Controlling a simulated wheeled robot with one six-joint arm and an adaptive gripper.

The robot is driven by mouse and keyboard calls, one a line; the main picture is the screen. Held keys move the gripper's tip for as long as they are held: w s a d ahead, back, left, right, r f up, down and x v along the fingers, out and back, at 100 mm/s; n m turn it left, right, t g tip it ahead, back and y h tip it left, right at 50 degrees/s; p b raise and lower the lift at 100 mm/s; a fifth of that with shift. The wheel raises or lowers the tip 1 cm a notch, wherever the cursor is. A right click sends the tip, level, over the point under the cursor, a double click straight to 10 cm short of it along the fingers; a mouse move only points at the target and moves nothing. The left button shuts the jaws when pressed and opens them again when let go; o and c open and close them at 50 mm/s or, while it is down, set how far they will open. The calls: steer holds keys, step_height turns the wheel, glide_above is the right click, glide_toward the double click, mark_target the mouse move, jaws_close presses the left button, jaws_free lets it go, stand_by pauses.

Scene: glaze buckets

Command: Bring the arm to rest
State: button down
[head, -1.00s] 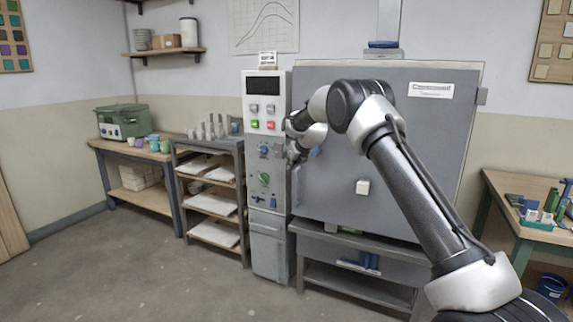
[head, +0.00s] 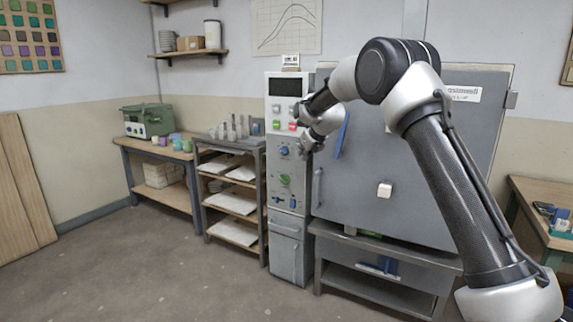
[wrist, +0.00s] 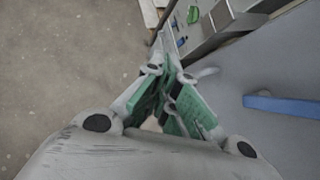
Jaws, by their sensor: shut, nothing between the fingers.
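My gripper (wrist: 163,72) shows in the wrist view with its fingertips together and nothing held between them. In the head view my gripper (head: 306,146) is small and partly hidden by my wrist, in front of the control column (head: 286,150) and beside the left edge of the grey kiln (head: 350,190). My arm is raised and bent, reaching from the lower right up to an elbow in front of the kiln. I cannot tell from the head view whether the gripper touches the column.
A blue handle (head: 342,135) sits on the kiln front close to my wrist; it also shows in the wrist view (wrist: 285,107). A shelf rack (head: 232,195) stands left of the column. A workbench (head: 545,215) is at the right. The floor at front left is clear.

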steer(key=s+d+f+n+g+h, duration=0.1)
steer(key=s+d+f+n+g, duration=0.15)
steer(key=s+n, duration=0.55)
steer(key=s+d+f+n+g, duration=0.2)
steer(key=s+f+n, duration=0.2)
steer(key=s+n, duration=0.45)
steer(key=s+d+r+n, duration=0.4)
steer(key=s+d, duration=0.1)
steer(key=s, duration=0.9)
steer(key=s+d+r+n+h, duration=0.1)
steer(key=s+d+r+n, duration=0.3)
steer(key=s, duration=1.1)
steer(key=s+d+r+n, duration=0.4)
steer(key=s+d, duration=0.4)
steer(key=s, duration=0.6)
steer(key=shift+s+r+n+h, duration=0.2)
steer(key=shift+s+n+h, duration=0.2)
steer(key=shift+n, duration=0.45)
